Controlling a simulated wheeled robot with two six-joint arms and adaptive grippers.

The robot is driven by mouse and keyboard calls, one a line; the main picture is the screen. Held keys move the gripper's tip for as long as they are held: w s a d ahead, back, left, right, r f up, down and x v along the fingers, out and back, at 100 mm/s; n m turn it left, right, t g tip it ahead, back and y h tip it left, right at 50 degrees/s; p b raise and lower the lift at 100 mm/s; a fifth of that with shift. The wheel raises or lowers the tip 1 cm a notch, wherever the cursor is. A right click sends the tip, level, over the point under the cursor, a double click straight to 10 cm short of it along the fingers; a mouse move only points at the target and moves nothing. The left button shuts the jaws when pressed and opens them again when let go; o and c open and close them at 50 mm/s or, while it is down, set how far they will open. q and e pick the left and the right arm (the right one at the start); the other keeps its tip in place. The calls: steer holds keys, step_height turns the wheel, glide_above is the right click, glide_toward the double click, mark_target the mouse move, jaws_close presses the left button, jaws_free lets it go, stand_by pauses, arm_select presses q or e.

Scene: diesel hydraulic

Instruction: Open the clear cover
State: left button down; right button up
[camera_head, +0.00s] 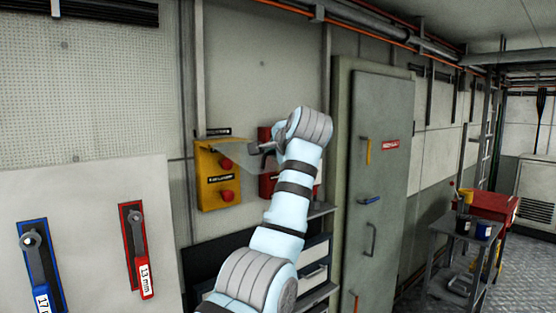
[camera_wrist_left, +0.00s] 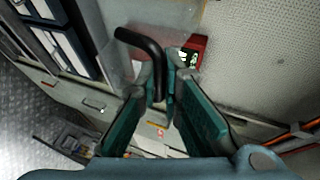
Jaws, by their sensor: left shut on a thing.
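A yellow box (camera_head: 207,190) with two red buttons is on the wall in the head view. A pale, see-through clear cover (camera_head: 230,154) stands out from its upper part, seen nearly edge-on. My left gripper (camera_head: 256,149) is at the cover's right end, with its fingers partly hidden by the wrist. In the left wrist view, my left gripper (camera_wrist_left: 164,76) is shut on a dark curved handle (camera_wrist_left: 140,42), which seems to belong to the clear cover. The see-through pane (camera_wrist_left: 117,62) shows faintly beside the handle. My right gripper is not in view.
A red box (camera_head: 264,182) is on the wall behind my left arm. A drawer cabinet (camera_head: 317,252) stands below it, and a grey door (camera_head: 380,170) is to the right. Wrenches hang on the left panel (camera_head: 90,220). A cart (camera_head: 455,255) stands at the far right.

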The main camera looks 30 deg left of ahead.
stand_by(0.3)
arm_select(q)
steer(key=c, duration=2)
jaws_free()
steer(key=shift+w+a, duration=0.1)
steer(key=v, duration=1.2)
steer(key=shift+f, duration=0.1)
steer(key=shift+a, duration=0.1)
